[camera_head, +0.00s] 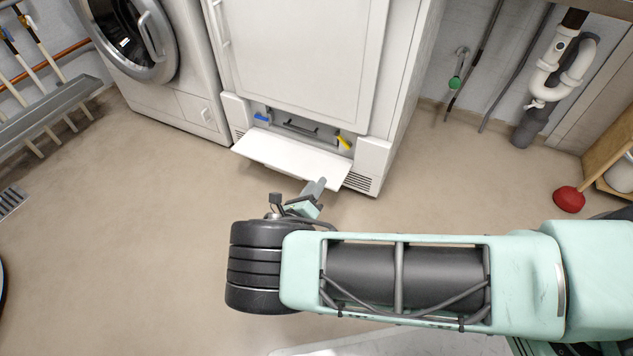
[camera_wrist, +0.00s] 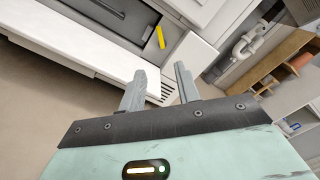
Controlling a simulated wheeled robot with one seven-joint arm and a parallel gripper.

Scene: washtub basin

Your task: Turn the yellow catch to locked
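The yellow catch (camera_head: 343,142) is a small lever at the right end of the low opening in the white appliance. It sits tilted in the head view. In the wrist view the yellow catch (camera_wrist: 160,37) shows beyond my fingers, near the top middle. My gripper (camera_wrist: 160,85) has its two grey fingers spread apart with nothing between them. It is apart from the catch. In the head view my gripper (camera_head: 316,190) is near the right front of the lowered flap, partly hidden by my arm.
A white flap (camera_head: 285,155) hangs open in front of the opening. A blue catch (camera_head: 261,117) sits at the opening's left end. A washing machine (camera_head: 150,60) stands to the left. A red plunger (camera_head: 569,199) stands at the right. The floor in front is clear.

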